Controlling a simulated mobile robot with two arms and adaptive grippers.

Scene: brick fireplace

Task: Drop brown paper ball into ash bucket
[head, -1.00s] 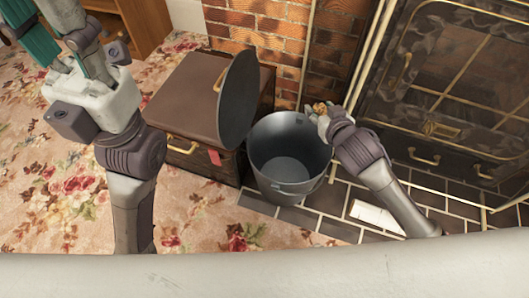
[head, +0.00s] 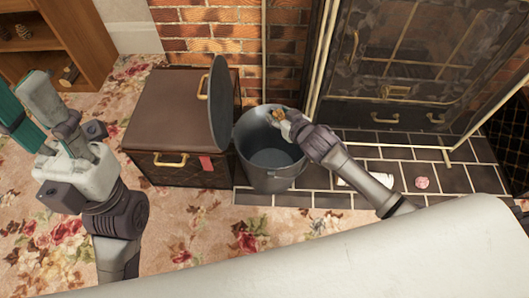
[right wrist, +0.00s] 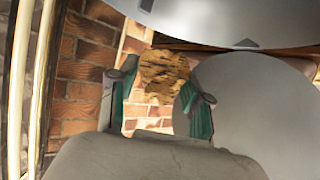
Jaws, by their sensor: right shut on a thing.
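The brown paper ball (head: 278,114) is held at the tip of my right gripper (head: 283,117), over the back right part of the ash bucket's opening in the head view. The right wrist view shows the crumpled ball (right wrist: 163,72) between the green-padded fingers of the right gripper (right wrist: 160,90). The ash bucket (head: 270,180) is grey metal and stands upright, its visible inside bare. A dark round lid (head: 221,105) stands upright at the bucket's left. My left gripper (head: 45,130) is at the left, away from the bucket; its finger opening is unclear.
A brown chest (head: 178,105) stands left of the bucket. The fireplace screen (head: 400,60) is behind and right. A pink crumpled ball (head: 421,182) and a white piece (head: 352,181) lie on the dark hearth tiles. A wooden shelf (head: 85,45) is back left.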

